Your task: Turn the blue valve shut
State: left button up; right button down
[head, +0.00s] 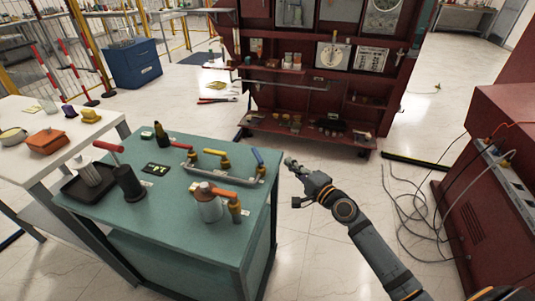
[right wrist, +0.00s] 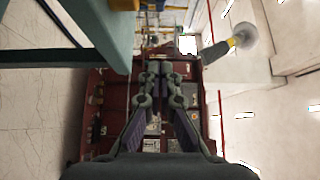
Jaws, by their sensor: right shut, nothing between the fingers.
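I cannot make out the blue valve in the right wrist view. My left gripper is not in view.
The green table (head: 180,238) also holds an orange-handled valve on a grey body (head: 209,207), a black cylinder (head: 128,183) and a dark tray (head: 75,190). A red shelf unit (head: 330,100) stands behind. A red cabinet (head: 490,210) with loose cables is at right.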

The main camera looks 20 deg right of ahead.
aim_at(257, 156)
jog(key=x, duration=0.8)
jog(key=shift+p, duration=0.35)
jog(key=a, duration=0.1)
jog(key=a+p, duration=0.1)
jog(key=shift+s+a, duration=0.3)
jog(key=shift+s, duration=0.05)
jog(key=shift+a+f, duration=0.1)
jog(key=shift+a, duration=0.5)
